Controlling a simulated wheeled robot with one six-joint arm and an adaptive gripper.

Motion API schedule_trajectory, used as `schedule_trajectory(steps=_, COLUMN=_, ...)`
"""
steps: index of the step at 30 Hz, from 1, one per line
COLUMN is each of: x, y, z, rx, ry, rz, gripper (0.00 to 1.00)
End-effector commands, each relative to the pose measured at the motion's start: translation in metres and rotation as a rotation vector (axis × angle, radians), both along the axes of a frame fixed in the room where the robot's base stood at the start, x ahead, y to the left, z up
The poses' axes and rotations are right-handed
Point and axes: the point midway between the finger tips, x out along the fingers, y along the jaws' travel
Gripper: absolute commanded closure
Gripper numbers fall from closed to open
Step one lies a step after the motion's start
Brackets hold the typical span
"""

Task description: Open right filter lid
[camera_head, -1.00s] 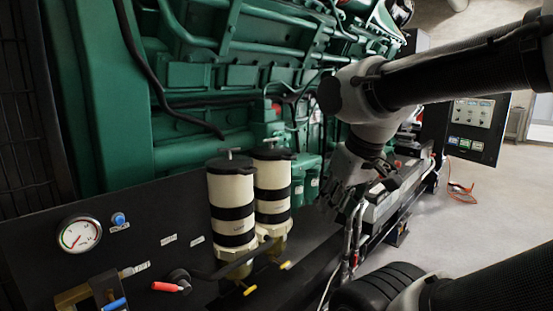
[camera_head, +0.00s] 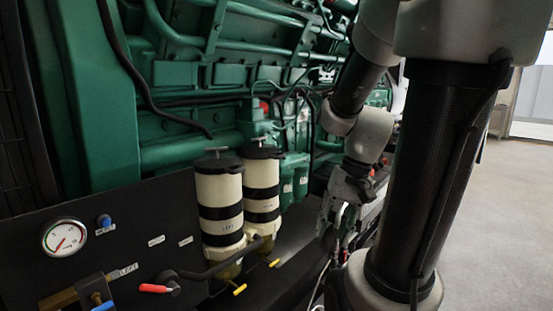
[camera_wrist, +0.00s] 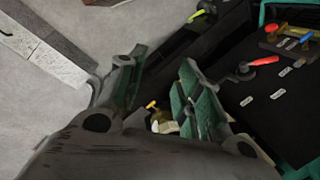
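Two cream filter canisters with black bands stand side by side in the head view. The right filter (camera_head: 261,200) has a black lid (camera_head: 262,152) with a small T-handle, and the lid sits on it. The left filter (camera_head: 220,207), labelled LEFT, also has its black lid (camera_head: 217,165) on. My gripper (camera_head: 330,222) hangs to the right of the right filter, apart from it and lower than its lid. In the wrist view my gripper (camera_wrist: 162,85) has its fingers spread with nothing between them. The filter lids cannot be made out in the wrist view.
A black panel left of the filters carries a gauge (camera_head: 65,238), a blue knob (camera_head: 104,220) and a red-handled valve (camera_head: 156,288). Yellow valve handles (camera_head: 239,289) sit below the filters. The green engine (camera_head: 215,75) stands behind. Open floor (camera_head: 500,220) lies to the right.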

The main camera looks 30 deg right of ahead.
Motion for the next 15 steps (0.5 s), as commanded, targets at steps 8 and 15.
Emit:
schedule_trajectory(steps=8, x=0.122, y=-0.004, z=-0.029, rx=0.638, ry=-0.217, rz=-0.505, gripper=0.65)
schedule_trajectory(steps=15, x=0.252, y=-0.064, z=0.032, rx=0.832, ry=-0.770, rz=-0.672, gripper=0.65)
